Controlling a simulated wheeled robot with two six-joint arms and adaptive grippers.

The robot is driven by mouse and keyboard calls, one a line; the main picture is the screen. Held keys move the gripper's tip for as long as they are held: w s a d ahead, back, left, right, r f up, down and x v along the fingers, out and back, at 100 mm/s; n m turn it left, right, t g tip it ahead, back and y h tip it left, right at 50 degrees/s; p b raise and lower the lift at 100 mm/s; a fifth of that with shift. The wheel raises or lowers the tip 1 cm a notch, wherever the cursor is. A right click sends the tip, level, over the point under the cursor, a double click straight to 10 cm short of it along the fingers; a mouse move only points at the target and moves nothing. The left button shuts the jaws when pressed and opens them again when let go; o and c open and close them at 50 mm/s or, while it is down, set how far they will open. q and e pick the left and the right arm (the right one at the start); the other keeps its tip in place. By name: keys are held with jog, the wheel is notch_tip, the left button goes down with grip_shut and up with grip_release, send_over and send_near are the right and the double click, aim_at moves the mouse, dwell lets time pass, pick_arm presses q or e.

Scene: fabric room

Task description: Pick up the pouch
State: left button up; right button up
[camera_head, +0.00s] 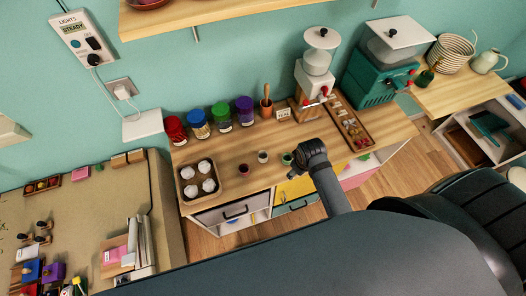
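I cannot make out a pouch for certain in the head view. A pink-and-white flat item (115,254) lies on the beige surface at the lower left, beside upright books or folders, but I cannot tell whether it is a pouch. A dark arm link of mine reaches up at the centre and ends in a rounded joint over the front edge of the wooden counter. No gripper fingers can be made out there. My large dark body parts hide the lower middle and right.
The wooden counter (236,160) holds a tray of white balls (183,172), several lidded jars (222,117), small cups, a white grinder (317,75) and a teal machine (372,72). A shelf (225,14) overhangs at the top. Wooden floor (418,163) shows at the right.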

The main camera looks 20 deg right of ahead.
jog(key=w+a+n+g+p, duration=0.1)
jog(key=w+a+n, duration=0.45)
jog(key=w, duration=0.25)
jog(key=r+n+g+p, duration=0.1)
jog(key=r+n, duration=0.1)
jog(key=n, duration=0.4)
send_over(263, 155)
jog(key=s+a, duration=0.1)
jog(key=s, duration=0.1)
jog(key=shift+m+y, duration=0.25)
jog(key=shift+y, duration=0.15)
notch_tip(263, 155, down, 6)
jog(key=shift+s+d+r+b, duration=0.1)
jog(key=shift+s+b, duration=0.05)
jog(key=shift+b, duration=0.4)
jog(key=f+b, duration=0.1)
jog(key=b, duration=0.1)
jog(key=f+b, duration=0.2)
jog(key=b, duration=0.1)
jog(key=f+b, duration=0.2)
jog(key=shift+w+d+f, duration=0.15)
jog(key=shift+w+f, duration=0.1)
jog(key=shift+w, duration=0.1)
jog(key=shift+r, duration=0.25)
jog(key=c, duration=0.8)
